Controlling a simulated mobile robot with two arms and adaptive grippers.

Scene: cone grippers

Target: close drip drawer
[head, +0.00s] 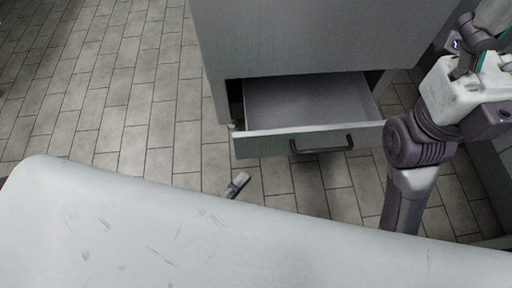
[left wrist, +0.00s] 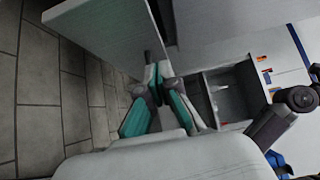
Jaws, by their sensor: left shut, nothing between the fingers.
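The open drawer (head: 310,140) stands pulled out of a grey cabinet (head: 320,35) in the head view. Its tray is empty, and a dark bar handle (head: 322,149) is on its front. My left gripper (head: 238,183) shows only as a small tip below the drawer's left front corner, apart from it in the picture. The large white shape hides the rest of it. In the left wrist view my left gripper (left wrist: 154,80) is shut and empty, with its tips close to a grey panel (left wrist: 95,28); contact cannot be told. Little of my right gripper shows at the top right.
Tiled floor (head: 120,90) is clear to the left of the cabinet. My right arm stands close to the drawer's right end. In the left wrist view, an open compartment unit (left wrist: 230,95) with small coloured items stands to the right.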

